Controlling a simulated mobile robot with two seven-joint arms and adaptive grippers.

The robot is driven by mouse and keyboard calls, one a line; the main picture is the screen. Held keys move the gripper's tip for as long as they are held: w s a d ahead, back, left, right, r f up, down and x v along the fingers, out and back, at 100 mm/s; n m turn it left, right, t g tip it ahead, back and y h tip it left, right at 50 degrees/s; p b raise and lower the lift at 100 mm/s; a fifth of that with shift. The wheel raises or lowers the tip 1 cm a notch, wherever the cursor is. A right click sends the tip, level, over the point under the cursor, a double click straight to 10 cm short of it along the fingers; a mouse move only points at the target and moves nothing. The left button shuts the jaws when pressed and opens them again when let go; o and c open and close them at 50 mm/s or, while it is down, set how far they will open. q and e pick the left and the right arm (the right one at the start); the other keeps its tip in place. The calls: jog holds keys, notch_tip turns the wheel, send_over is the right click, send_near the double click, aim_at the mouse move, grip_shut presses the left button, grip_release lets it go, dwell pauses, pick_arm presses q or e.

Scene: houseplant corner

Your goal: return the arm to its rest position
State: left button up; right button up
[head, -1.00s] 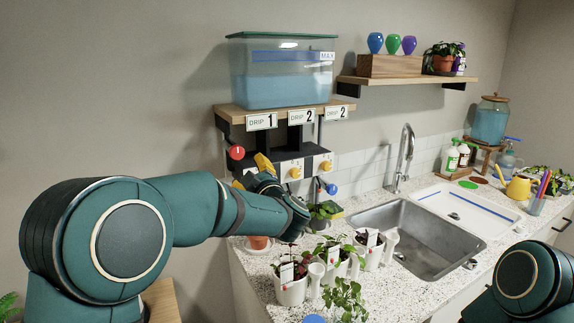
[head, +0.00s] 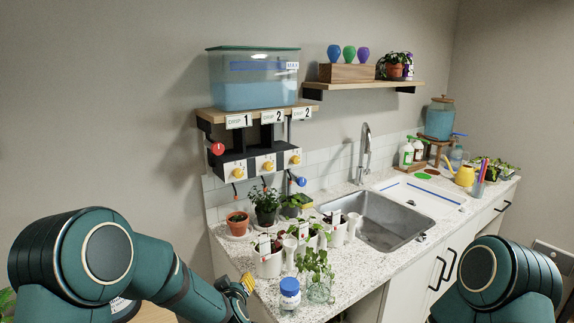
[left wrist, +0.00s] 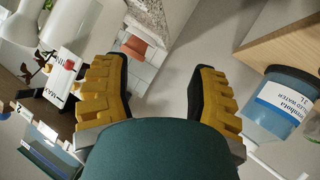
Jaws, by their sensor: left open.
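My left arm (head: 165,268) is bent low at the bottom left of the head view, in front of the counter. My left gripper (head: 243,286), with yellow fingers, is beside the counter's near left edge. In the left wrist view its two fingers (left wrist: 158,90) are spread apart with nothing between them. Only the upper part of my right arm (head: 497,277) shows at the bottom right; its gripper is out of view.
The speckled counter (head: 345,268) holds white potted plants (head: 268,262), a blue-lidded jar (head: 290,293) and a glass jar with cuttings (head: 316,275). A water tank (head: 253,85) stands above the valve panel (head: 262,166). A labelled blue container (left wrist: 285,105) is right of the gripper.

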pick_arm(q)
jog(key=s+d+f+m+g+h, duration=0.25)
jog(key=s+f+g, duration=0.25)
jog(key=s+f, duration=0.85)
jog(key=s+f+m+g+h, duration=0.1)
jog(key=s+f+g, duration=0.2)
jog(key=s, duration=0.5)
jog(key=s+d+f+m+g+h, duration=0.1)
jog(key=s+f+g+h, duration=0.1)
jog(key=s, duration=0.6)
jog(key=shift+s+d+f+g, duration=0.3)
jog(key=shift+f+g, duration=0.2)
jog(key=shift+f, duration=0.15)
jog(key=shift+m, duration=0.25)
